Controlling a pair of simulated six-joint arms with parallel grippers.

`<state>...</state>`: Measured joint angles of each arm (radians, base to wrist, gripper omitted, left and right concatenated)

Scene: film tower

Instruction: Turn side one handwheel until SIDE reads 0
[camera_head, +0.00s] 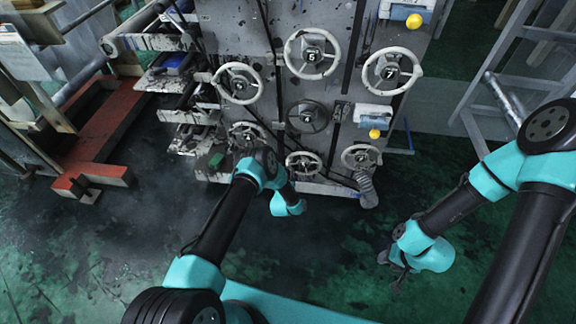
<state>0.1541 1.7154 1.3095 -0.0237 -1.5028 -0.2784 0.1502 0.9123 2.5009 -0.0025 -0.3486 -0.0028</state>
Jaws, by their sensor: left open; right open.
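The grey machine panel (345,20) carries several handwheels. Pale wheels sit at upper left (237,83), top middle (312,53) and upper right (390,72). A darker wheel (307,116) is in the middle. Lower wheels are at left (234,131), middle (303,164) and right (361,157). Which one is side one, and any SIDE reading, I cannot make out. My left gripper (297,209) is open, in front of and below the lower middle wheel in the picture; its fingers are hardly visible. My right gripper (391,271) is open and empty over the floor, lower right of the panel.
Yellow knobs (414,21) sit on the panel's right side. A ribbed hose (366,188) hangs below the lower right wheel. Red beams (100,145) stand at left, and a grey ladder-like frame (490,70) at right. Wet green floor (330,250) is open in front.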

